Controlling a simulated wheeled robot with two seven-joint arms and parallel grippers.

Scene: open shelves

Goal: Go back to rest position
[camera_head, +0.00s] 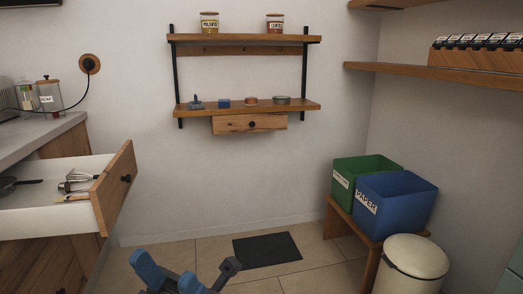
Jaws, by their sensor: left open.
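My left gripper (186,278) shows at the bottom edge of the head view, with blue and dark grey parts. It is open, and I see nothing between its fingers. It is over the tiled floor, in front of the dark mat and apart from the furniture. The rest of the left arm is cut off by the frame. My right gripper is not in view.
An open drawer (118,187) with utensils juts out from the left counter. A wall shelf (245,105) holds small items. At right, a green bin (345,181) and blue bin (402,213) stand on a wooden bench (372,258), beside a cream trash can (416,262). The mat (267,250) lies flat.

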